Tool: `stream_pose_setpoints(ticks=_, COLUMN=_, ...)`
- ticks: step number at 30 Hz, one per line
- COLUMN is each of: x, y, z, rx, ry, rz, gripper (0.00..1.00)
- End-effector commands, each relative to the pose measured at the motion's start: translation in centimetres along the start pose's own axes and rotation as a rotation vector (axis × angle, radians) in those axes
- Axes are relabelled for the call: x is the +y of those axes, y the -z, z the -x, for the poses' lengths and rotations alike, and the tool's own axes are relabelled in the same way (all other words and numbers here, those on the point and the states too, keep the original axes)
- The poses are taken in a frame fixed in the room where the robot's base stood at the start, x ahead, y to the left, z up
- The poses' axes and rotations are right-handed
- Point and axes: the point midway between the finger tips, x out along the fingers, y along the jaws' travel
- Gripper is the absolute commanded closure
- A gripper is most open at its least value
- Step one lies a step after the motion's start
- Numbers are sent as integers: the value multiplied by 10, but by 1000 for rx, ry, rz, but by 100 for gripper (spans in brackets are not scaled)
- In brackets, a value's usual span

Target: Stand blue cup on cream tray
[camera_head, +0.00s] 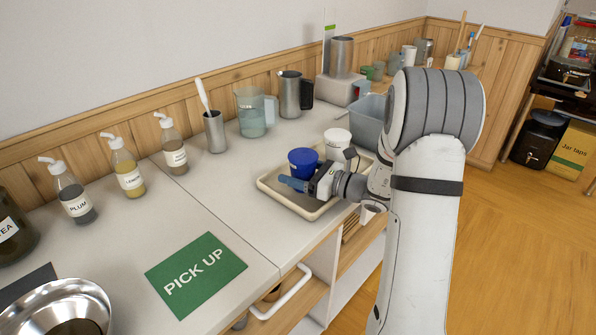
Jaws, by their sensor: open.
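The blue cup (303,158) stands upright over the cream tray (268,187), and looks to rest on it; its base is partly hidden by my gripper. My gripper (292,183) reaches in from the right with its blue fingers low in front of the cup. The jaws are open. I cannot tell whether a finger touches the cup.
A white cup (337,141) stands at the tray's back right, close to the blue cup. A grey bin (368,118) is behind it. A measuring jug (251,112) and metal containers line the wall.

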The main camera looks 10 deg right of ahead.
Motion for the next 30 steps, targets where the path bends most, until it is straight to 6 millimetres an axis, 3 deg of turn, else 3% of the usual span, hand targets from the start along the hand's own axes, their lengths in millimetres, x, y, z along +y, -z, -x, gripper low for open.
stream_pose_setpoints(ticks=13, x=0, y=0, z=14, rx=0, ry=1, rz=0, gripper=21)
stream_pose_setpoints(ticks=30, x=0, y=0, z=1, rx=0, ry=0, rz=0, gripper=21)
